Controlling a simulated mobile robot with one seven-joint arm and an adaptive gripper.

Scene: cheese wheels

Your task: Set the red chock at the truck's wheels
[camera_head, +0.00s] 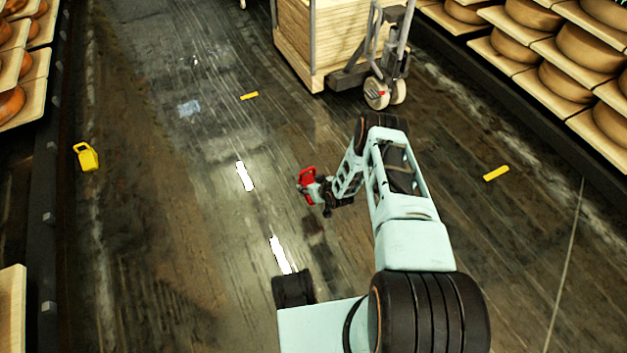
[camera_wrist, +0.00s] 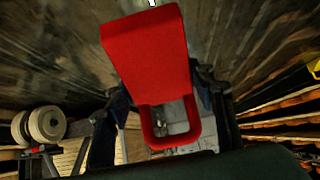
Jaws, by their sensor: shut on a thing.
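A red chock (camera_wrist: 150,55) is held between the fingers of my gripper (camera_wrist: 165,115); it fills the middle of the wrist view, with a hollow, box-like opening at its lower end. In the head view, the chock (camera_head: 306,186) and my gripper (camera_head: 322,190) are above the floor, left of my forearm. The truck (camera_head: 372,65) stands farther back and to the right, with a pair of cream wheels (camera_head: 376,93) near the floor. These wheels also show in the wrist view (camera_wrist: 46,123) at the left. The chock is clearly apart from them.
A wooden crate (camera_head: 322,45) stands beside the truck. Shelves of cheese wheels (camera_head: 590,45) line the right, and more cheese (camera_head: 10,103) sits at the left. A yellow object (camera_head: 87,156) lies near the left shelf. Yellow floor marks (camera_head: 249,96) and open wet floor lie between.

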